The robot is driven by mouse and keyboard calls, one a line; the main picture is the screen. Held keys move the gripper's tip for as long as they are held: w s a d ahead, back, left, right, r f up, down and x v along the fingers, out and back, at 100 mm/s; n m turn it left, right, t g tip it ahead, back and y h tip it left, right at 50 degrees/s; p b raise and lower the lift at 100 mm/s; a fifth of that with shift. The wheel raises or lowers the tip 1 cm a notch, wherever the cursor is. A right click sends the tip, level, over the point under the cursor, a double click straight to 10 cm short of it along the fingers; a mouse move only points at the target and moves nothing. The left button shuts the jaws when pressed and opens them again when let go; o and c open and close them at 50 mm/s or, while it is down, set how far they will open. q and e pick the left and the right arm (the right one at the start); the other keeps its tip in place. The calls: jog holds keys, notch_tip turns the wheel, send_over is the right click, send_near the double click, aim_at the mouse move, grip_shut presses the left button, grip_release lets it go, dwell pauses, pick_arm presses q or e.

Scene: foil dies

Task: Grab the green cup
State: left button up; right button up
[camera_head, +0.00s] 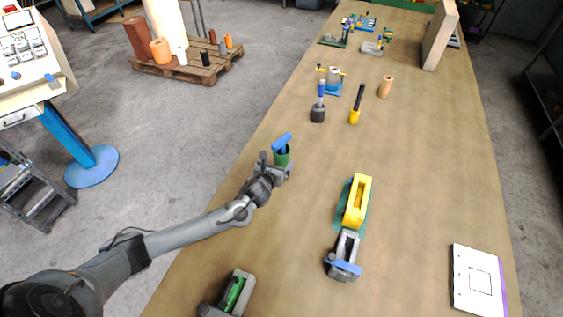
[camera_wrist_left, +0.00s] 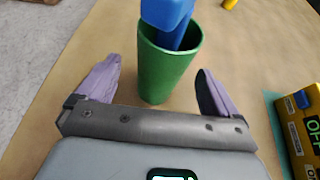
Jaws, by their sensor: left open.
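The green cup (camera_wrist_left: 160,76) stands upright on the table, with a blue object (camera_wrist_left: 168,16) sticking up out of it. In the head view the green cup (camera_head: 283,159) is near the table's left edge, with the blue piece (camera_head: 281,141) on top. My left gripper (camera_head: 283,172) is right at the cup on its near side. In the wrist view my left gripper (camera_wrist_left: 156,88) is open, one purple finger on each side of the cup's lower part, with gaps on both sides. My right gripper is not in view.
A yellow tool on a green base (camera_head: 357,203) stands to the right, with a grey and blue clamp (camera_head: 343,260) nearer. A black pot with a blue handle (camera_head: 319,108) and a yellow-black tool (camera_head: 356,108) stand farther back.

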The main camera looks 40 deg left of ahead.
pick_arm(q)
jog(key=shift+b+x, duration=0.3)
jog(key=shift+x, duration=2.1)
jog(key=shift+d, duration=0.15)
jog(key=shift+c, duration=0.3)
jog(key=c, duration=1)
jog(key=shift+r, duration=0.1)
